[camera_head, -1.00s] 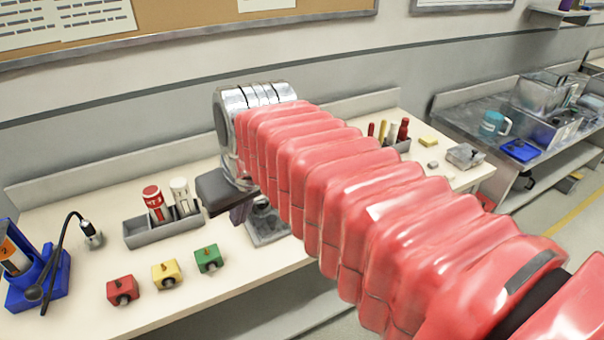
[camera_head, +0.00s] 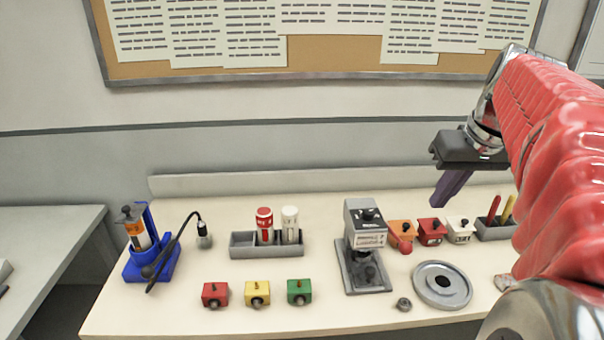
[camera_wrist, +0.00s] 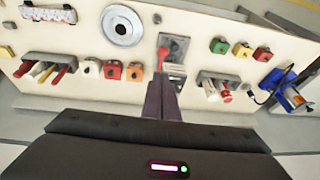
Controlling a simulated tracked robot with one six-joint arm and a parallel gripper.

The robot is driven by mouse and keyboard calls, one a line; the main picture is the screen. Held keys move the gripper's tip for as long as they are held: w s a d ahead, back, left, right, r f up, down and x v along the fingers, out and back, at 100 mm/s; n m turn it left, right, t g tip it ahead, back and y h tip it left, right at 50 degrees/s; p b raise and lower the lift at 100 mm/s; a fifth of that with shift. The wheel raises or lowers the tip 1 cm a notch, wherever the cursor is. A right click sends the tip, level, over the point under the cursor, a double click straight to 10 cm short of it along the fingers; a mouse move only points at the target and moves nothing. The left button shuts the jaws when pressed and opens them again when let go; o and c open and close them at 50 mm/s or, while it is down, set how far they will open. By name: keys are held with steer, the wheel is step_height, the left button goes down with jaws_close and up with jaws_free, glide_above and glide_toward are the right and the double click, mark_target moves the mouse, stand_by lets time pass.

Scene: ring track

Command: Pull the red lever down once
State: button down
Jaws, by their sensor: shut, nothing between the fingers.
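The grey press-like device (camera_head: 366,222) stands upright on the bench, right of the middle. A red round-ended lever (camera_head: 405,249) shows at its right side, beside an orange box; how it joins the device is hard to see. In the wrist view the red lever (camera_wrist: 162,52) lies against the device (camera_wrist: 175,70), just beyond the fingertips in the picture. My gripper (camera_head: 438,203) has dark purple fingers, shut and empty. It hangs above and to the right of the lever in the head view, apart from it. The fingers (camera_wrist: 162,80) hide part of the device in the wrist view.
Orange (camera_head: 401,232), red (camera_head: 431,232) and white (camera_head: 459,230) boxes stand close right of the lever. A round grey plate (camera_head: 442,285) lies in front. Red, yellow and green button boxes (camera_head: 257,293) and a grey holder (camera_head: 243,246) are left. Bare bench lies between.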

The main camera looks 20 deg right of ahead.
mark_target(410, 243)
steer(key=shift+f, duration=0.15)
steer(key=x, duration=1.3)
steer(key=shift+s+a+f, duration=0.2)
steer(key=shift+a+f, duration=0.15)
steer(key=shift+f, duration=0.15)
steer(key=shift+s+d, duration=0.1)
steer(key=shift+s, duration=0.05)
